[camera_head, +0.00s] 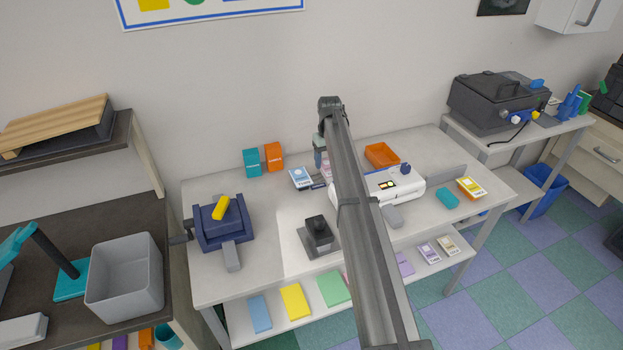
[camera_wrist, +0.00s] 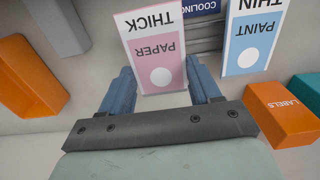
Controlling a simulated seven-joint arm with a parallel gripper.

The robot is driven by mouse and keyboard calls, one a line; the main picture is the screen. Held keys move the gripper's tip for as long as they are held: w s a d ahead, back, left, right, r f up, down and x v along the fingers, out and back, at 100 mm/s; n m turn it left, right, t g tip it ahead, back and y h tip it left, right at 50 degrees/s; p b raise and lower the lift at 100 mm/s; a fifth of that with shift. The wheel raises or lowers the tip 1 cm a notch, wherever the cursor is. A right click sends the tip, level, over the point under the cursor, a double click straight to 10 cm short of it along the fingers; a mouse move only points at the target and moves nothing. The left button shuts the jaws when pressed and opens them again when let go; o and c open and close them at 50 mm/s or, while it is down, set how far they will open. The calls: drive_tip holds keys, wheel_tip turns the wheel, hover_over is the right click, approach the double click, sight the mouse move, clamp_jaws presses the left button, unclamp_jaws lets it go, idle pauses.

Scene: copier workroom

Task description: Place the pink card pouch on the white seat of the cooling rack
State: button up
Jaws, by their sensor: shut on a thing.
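The pink card pouch (camera_wrist: 150,60), printed "THICK PAPER", shows upside down in the wrist view, with a white top band and a white round spot. My gripper (camera_wrist: 163,90) has its blue fingers on either side of the pouch's near end and is shut on it. In the head view my gripper (camera_head: 318,160) is over the back middle of the table, and a bit of the pouch (camera_head: 326,172) shows beside my arm. The cooling rack (camera_wrist: 205,30) is dark and slatted, with a blue "COOLING" label, just beyond the pouch. I cannot make out its white seat.
A blue pouch (camera_wrist: 252,35) is on the rack's other side. An orange box marked "LABELS" (camera_wrist: 282,115) and a teal box (camera_head: 252,163) stand nearby. An orange tray (camera_head: 381,155) and a white laminator-like machine (camera_head: 412,190) are to the right. My arm hides the table's middle.

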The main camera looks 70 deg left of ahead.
drive_tip(key=shift+f, duration=0.35)
drive_tip(key=shift+f, duration=0.3)
idle(0.4)
drive_tip(key=o, duration=1.2)
drive_tip(key=shift+o, duration=0.2)
drive_tip(key=shift+r, duration=0.1)
wheel_tip(320, 180, up, 14)
drive_tip(key=shift+w+d+f, duration=0.1)
drive_tip(key=shift+f, duration=0.1)
